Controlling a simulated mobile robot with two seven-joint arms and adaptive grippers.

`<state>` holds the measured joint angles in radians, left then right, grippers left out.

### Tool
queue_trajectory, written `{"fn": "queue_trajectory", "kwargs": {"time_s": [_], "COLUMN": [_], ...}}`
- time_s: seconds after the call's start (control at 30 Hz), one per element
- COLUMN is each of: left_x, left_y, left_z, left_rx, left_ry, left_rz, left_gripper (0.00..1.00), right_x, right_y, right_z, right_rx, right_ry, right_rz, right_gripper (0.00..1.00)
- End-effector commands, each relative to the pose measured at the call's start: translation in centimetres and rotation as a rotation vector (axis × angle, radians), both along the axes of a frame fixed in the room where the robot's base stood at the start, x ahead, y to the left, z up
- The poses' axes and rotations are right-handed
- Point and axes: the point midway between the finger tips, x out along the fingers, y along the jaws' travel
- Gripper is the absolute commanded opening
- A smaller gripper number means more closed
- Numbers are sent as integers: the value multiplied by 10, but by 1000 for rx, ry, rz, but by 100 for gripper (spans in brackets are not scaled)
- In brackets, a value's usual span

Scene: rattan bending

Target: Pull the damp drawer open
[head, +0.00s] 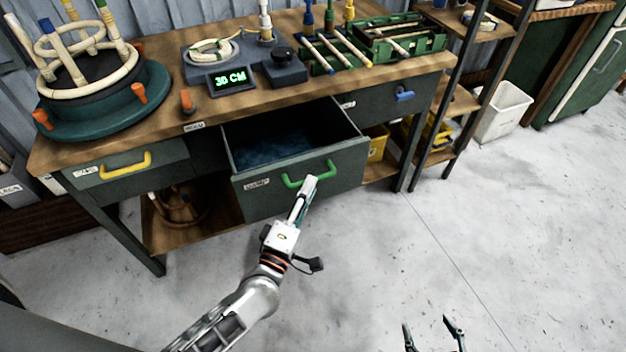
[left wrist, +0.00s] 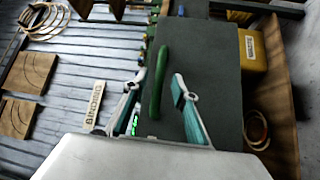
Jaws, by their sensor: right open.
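The damp drawer (head: 345,176) is the dark middle drawer of the workbench. It stands pulled well out, and its bluish inside shows. Its green handle (head: 287,182) is on the front face. In the left wrist view, the green handle (left wrist: 158,82) lies between the two spread fingers of my left gripper (left wrist: 160,86), with visible gaps on both sides. My right gripper (head: 434,330) is open and empty over the floor at the bottom edge.
A yellow-handled drawer (head: 125,165) and a blue-handled drawer (head: 385,98) are shut. The floor in front is clear.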

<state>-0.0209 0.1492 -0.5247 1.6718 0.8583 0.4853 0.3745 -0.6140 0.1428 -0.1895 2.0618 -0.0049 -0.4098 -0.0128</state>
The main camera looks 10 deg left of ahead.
Motion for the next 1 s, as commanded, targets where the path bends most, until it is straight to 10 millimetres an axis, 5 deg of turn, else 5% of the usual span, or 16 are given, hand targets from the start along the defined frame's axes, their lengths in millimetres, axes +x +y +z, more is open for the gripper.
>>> {"fn": "queue_trajectory", "kwargs": {"time_s": [0.4,1.0], "left_x": [-71,-79], "left_y": [14,16], "left_z": [-10,-10], "left_rx": [0,0], "left_ry": [1,-1], "left_rz": [-1,0], "left_gripper": [28,28], "right_x": [0,0], "right_y": [0,0], "right_z": [0,0], "right_rx": [-1,-1], "right_ry": [0,0], "right_rz": [-1,-1], "right_gripper": [60,60]}}
